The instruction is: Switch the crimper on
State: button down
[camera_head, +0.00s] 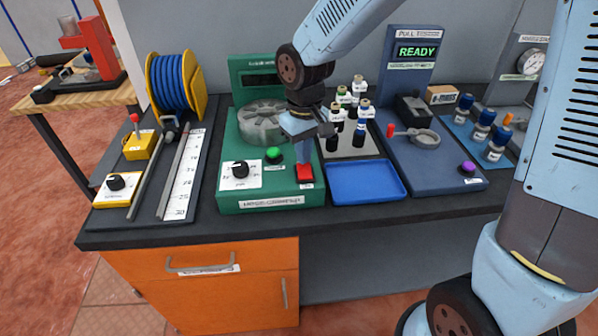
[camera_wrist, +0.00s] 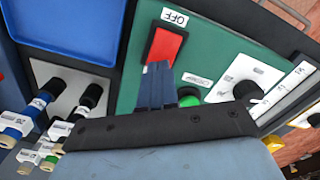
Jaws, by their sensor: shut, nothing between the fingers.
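The crimper (camera_head: 229,192) is a green machine on the bench with a round grey die head (camera_head: 262,122) and a dark display (camera_head: 258,78). Its red rocker switch (camera_head: 305,174) is at the front right corner. In the wrist view the red switch (camera_wrist: 168,45) has an upside-down "OFF" label (camera_wrist: 175,17) beside one end. A green button (camera_head: 274,155) and a black knob (camera_head: 240,169) are left of it. My gripper (camera_head: 304,163) is shut and empty, pointing down at the switch. Its fingertips (camera_wrist: 158,68) overlap the switch's near end; contact cannot be told.
An empty blue tray (camera_head: 366,194) lies right of the crimper, with several bottles (camera_head: 360,137) behind it. A pull tester (camera_head: 430,165) showing "READY" stands further right. A blue spool (camera_head: 175,85) and a ruler strip (camera_head: 184,178) are on the left.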

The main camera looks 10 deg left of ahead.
jog(key=shift+f, duration=0.7)
dwell(0.5)
jog(key=shift+r, duration=3.5)
